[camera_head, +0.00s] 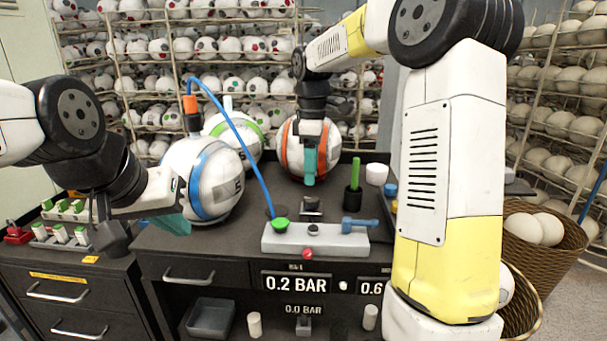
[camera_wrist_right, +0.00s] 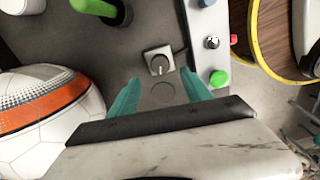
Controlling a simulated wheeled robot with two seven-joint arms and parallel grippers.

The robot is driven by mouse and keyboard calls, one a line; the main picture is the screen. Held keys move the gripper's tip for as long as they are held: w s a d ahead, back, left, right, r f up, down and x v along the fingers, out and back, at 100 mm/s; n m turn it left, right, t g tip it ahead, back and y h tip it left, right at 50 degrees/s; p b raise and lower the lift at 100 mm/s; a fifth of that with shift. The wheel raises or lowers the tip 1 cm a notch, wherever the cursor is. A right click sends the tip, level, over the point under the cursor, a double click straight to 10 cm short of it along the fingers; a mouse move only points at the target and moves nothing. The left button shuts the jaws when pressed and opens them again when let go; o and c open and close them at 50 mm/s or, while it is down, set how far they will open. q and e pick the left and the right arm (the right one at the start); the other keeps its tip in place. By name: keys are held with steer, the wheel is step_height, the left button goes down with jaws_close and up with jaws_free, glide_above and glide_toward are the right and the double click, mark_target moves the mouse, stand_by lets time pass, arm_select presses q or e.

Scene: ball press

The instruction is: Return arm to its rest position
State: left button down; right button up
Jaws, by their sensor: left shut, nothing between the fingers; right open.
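My left gripper (camera_head: 176,224) is shut and empty. It is low at the left, over the bench's front left edge, just left of the blue-striped ball (camera_head: 203,180). My right arm comes in large from the right. My right gripper (camera_head: 310,165) is in front of the orange-striped ball (camera_head: 292,140). In the right wrist view its teal fingers (camera_wrist_right: 160,97) are spread with nothing between them, above the bench by a small dial switch (camera_wrist_right: 158,62). The orange-striped ball is at the left there (camera_wrist_right: 45,110).
A blue hose (camera_head: 236,128) runs from the blue-striped ball's top to a grey control block (camera_head: 315,241) with a green button. A green-striped ball (camera_head: 244,130) stands behind. A green-handled tool (camera_head: 354,175) stands upright. A basket of balls (camera_head: 547,255) is at the right. Drawers and a pressure display (camera_head: 297,283) are below.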

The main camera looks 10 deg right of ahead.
steer(key=s+d+r+m+t+y, duration=0.1)
steer(key=s+m+t, duration=0.2)
steer(key=s+m, duration=0.4)
steer(key=s+d+r+m+t+y, duration=0.1)
steer(key=s+m+t, duration=0.2)
steer(key=s, duration=1.4)
steer(key=m, duration=0.4)
steer(key=shift+d+r, duration=0.15)
steer(key=shift+d, duration=0.25)
steer(key=shift+s+d, duration=0.1)
steer(key=shift+s, duration=0.05)
